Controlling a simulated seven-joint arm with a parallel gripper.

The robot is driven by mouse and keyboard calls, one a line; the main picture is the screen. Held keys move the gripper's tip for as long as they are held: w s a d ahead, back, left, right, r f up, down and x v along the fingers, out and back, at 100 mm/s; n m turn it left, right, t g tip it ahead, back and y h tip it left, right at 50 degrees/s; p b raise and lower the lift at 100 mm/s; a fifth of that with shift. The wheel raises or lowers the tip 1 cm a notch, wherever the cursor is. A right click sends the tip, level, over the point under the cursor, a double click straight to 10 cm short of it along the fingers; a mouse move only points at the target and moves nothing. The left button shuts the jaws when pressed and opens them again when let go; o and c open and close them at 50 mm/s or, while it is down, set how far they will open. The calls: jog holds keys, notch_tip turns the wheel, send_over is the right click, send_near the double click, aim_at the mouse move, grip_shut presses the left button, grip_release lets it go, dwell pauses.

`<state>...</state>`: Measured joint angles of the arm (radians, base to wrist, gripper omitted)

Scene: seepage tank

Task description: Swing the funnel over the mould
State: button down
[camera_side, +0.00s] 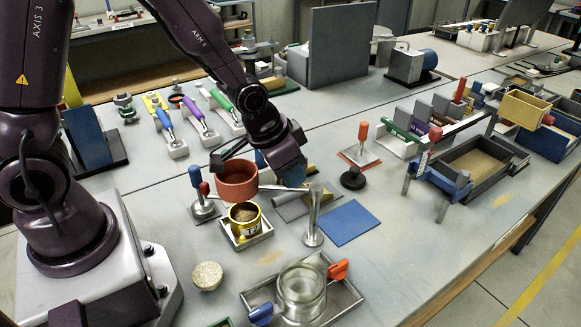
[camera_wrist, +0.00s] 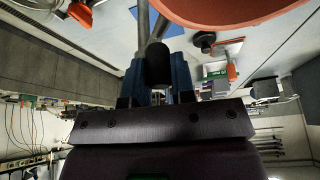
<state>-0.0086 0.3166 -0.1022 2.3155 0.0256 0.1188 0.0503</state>
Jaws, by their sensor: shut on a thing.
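The terracotta-red funnel (camera_side: 237,182) hangs on a pale swing arm that runs right to an upright metal post (camera_side: 314,215). A brass-yellow ring mould (camera_side: 245,219) with grainy fill stands on a pale square base, below the funnel and slightly right of it in the side view. My gripper (camera_side: 283,165) is right of the funnel, above the swing arm. In the wrist view my blue fingers (camera_wrist: 160,75) are shut on a dark knob (camera_wrist: 158,62), which seems to belong to the swing arm. The funnel's rim (camera_wrist: 240,14) shows at the top right there.
A blue-handled tool (camera_side: 202,195) stands left of the mould. A flat blue plate (camera_side: 348,222) and a black knob piece (camera_side: 353,178) lie right of the post. A grainy disc (camera_side: 207,276) lies front left.

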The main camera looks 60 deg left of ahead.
jog(key=shift+w+d+n+g+y, duration=0.1)
jog(key=shift+d+n+g+y, duration=0.65)
jog(key=shift+n, duration=2)
jog(key=shift+d+n+g+y, duration=0.3)
jog(key=shift+d+n+y, duration=0.85)
jog(key=shift+n, duration=1.65)
jog(key=shift+w+d+n+g+y, duration=0.1)
jog(key=shift+d+n+g+y, duration=0.45)
jog(key=shift+d+n, duration=1.5)
jog(key=shift+a+n, duration=0.65)
jog(key=shift+n, duration=0.25)
jog(key=c, duration=1)
grip_release()
jog(key=shift+o, duration=0.2)
jog(key=shift+r, duration=0.1)
jog(key=v, duration=1.2)
jog(key=shift+d+r, duration=0.15)
jog(key=shift+r, duration=0.2)
